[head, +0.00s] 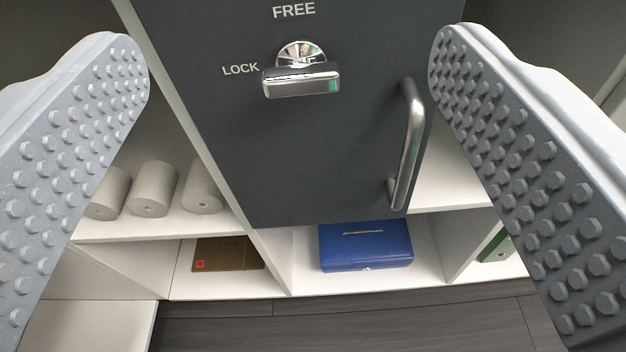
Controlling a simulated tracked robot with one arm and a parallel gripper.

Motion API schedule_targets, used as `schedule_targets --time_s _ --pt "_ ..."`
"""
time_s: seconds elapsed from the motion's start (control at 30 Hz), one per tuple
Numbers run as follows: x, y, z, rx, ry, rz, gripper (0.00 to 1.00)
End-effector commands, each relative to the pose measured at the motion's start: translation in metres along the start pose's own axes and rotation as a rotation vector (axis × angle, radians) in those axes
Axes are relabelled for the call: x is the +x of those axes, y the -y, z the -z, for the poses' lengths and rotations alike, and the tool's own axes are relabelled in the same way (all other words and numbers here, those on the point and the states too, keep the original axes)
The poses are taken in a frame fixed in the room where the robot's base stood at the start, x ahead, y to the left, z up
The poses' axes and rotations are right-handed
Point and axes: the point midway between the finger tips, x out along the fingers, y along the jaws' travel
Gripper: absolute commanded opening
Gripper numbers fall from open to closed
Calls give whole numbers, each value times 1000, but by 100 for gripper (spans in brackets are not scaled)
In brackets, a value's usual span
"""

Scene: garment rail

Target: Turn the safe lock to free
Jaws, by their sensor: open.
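The safe's dark grey door (290,160) fills the upper middle of the view. Its chrome lock knob (302,82) has a bar handle lying nearly level. The word LOCK (240,69) is printed left of the knob and FREE (294,11) above it. The bar's left end points towards the LOCK side. A bent metal door handle (406,145) is on the door's right side. My gripper (289,65) is open, with one studded finger at each side of the view. The knob lies between the fingers in the picture, touched by neither.
White shelving surrounds the safe. A brown folder (226,254) and a blue cash box (365,246) lie in the lower compartments. A green item (495,246) shows at the right. Dark floor (340,325) is below.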

Motion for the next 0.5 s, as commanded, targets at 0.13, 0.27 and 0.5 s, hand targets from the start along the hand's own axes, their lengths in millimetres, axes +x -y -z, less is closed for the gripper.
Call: schedule_targets --time_s 0.13,0.27,0.5 --pt "-10 1 -55 -58 -42 -11 73" --pt "-17 0 -75 -88 -74 -17 73" --pt "-14 0 -83 -103 -94 -18 73"
